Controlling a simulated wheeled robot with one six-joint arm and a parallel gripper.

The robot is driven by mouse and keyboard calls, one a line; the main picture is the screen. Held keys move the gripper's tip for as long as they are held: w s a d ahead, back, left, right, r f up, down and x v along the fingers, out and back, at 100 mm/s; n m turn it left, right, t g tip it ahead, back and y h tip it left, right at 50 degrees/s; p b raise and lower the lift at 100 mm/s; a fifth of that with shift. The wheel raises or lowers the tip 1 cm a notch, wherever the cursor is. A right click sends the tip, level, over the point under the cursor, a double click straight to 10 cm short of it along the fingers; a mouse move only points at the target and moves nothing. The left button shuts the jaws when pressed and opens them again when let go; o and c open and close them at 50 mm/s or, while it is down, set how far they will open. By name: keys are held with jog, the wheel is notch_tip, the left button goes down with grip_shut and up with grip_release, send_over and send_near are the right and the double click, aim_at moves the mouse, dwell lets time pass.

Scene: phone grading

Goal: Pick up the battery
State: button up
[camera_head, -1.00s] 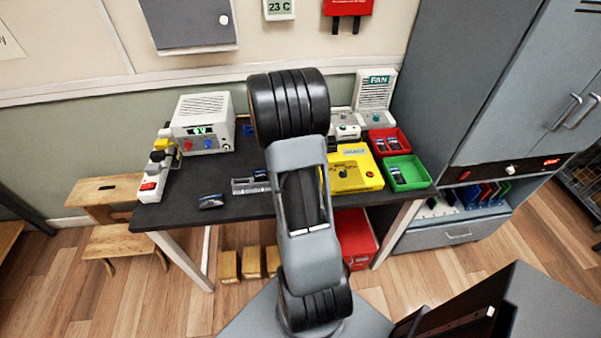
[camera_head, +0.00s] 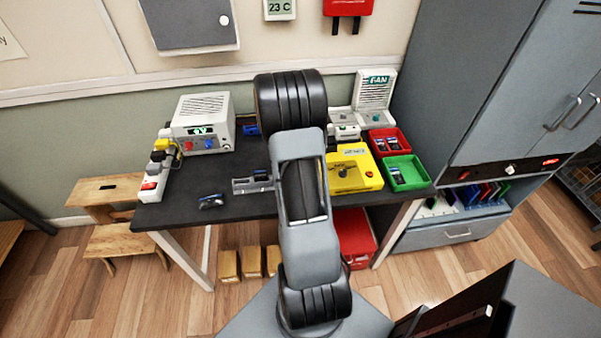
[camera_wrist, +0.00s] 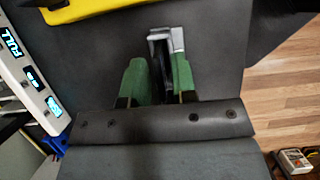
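My gripper (camera_wrist: 160,72) shows two green fingers in the wrist view. They stand apart, with a dark narrow piece between them; I cannot tell whether they touch it. A grey holder (camera_wrist: 160,36) shows just past the fingertips. In the head view the grey holder (camera_head: 243,186) lies on the dark table, partly behind my arm, with a small dark piece in it. I cannot tell whether this piece is the battery. A small dark-blue item (camera_head: 211,202) lies to its left near the front edge. My arm hides the gripper in the head view.
A yellow device (camera_head: 345,180), a red tray (camera_head: 400,133) and a green tray (camera_head: 422,171) stand on the right. A white power supply (camera_head: 203,110) stands at the back left. A white unit with lit displays (camera_wrist: 35,80) is left of the gripper.

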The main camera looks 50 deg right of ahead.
grip_shut()
